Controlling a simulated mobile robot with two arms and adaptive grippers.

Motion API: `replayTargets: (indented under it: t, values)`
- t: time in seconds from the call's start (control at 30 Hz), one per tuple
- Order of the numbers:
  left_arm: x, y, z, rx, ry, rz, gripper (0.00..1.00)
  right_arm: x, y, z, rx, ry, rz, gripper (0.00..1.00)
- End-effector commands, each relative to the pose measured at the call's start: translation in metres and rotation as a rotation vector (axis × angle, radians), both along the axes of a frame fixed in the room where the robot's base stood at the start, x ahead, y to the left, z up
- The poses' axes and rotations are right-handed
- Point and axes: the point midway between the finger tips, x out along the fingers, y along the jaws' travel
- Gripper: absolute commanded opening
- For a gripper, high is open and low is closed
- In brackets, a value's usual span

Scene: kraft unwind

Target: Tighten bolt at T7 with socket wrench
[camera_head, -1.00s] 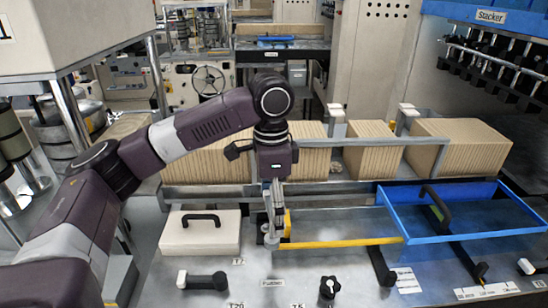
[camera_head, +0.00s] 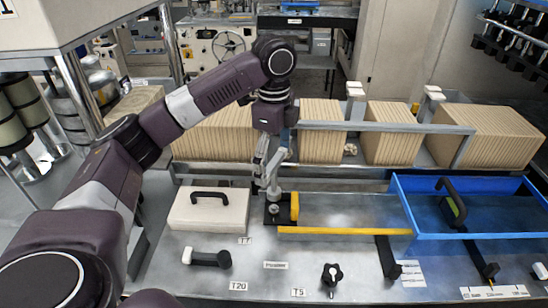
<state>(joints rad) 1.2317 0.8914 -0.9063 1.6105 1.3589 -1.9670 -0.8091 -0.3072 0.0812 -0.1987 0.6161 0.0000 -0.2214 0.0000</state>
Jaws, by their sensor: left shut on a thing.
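My left gripper (camera_head: 264,162) points down above the metal bench, left of centre. It is shut on a grey metal tool, seemingly the socket wrench (camera_head: 274,181). A small label that seems to read T7 (camera_head: 244,240) is just in front and to the left. My right gripper is out of view.
A beige lidded box (camera_head: 208,210) with a black handle stands close left of the tool. A yellow bar (camera_head: 345,231) and a blue frame (camera_head: 402,210) lie to the right. Several brown kraft stacks (camera_head: 393,133) stand behind a grey rail. A black-handled lever (camera_head: 207,257) and a black knob (camera_head: 331,275) are in front.

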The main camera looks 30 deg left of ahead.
Motion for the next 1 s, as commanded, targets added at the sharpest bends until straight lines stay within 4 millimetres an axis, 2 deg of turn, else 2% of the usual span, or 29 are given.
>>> replayTargets:
  t: [0.33,0.67,1.0]
  values:
    - [0.0,0.0,-0.018,0.001,0.0,0.0,0.65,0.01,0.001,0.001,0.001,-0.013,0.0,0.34]
    - [-0.001,0.0,-0.034,0.001,0.001,0.0,0.65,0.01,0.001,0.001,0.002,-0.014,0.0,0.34]
    - [0.0,0.0,-0.034,0.0,0.0,0.0,0.65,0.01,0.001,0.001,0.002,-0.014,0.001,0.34]
